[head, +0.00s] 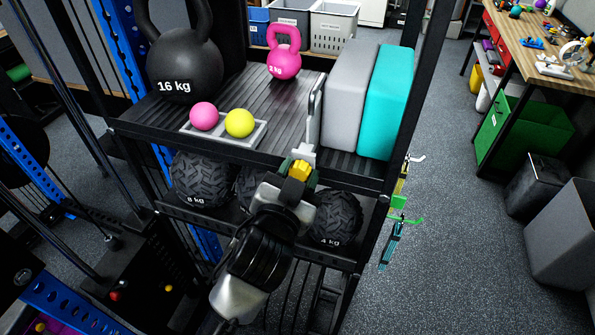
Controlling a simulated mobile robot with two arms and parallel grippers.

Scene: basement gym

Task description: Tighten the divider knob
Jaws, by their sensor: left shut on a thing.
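The divider (314,112) is an upright grey metal plate on the rack's upper shelf, left of the grey and teal blocks. The yellow divider knob (300,170) shows at its foot, by the shelf's front edge. My left gripper (298,167) reaches up from below and is shut on the knob, with its fingers on either side. The gripper partly hides the knob and the divider's lower end. My right gripper is out of view.
The rack's upper shelf (290,105) holds a black kettlebell (185,60), a pink kettlebell (284,56), a tray (222,134) with two balls, a grey block (350,90) and a teal block (386,100). Black medicine balls (203,178) sit below. Open floor lies right.

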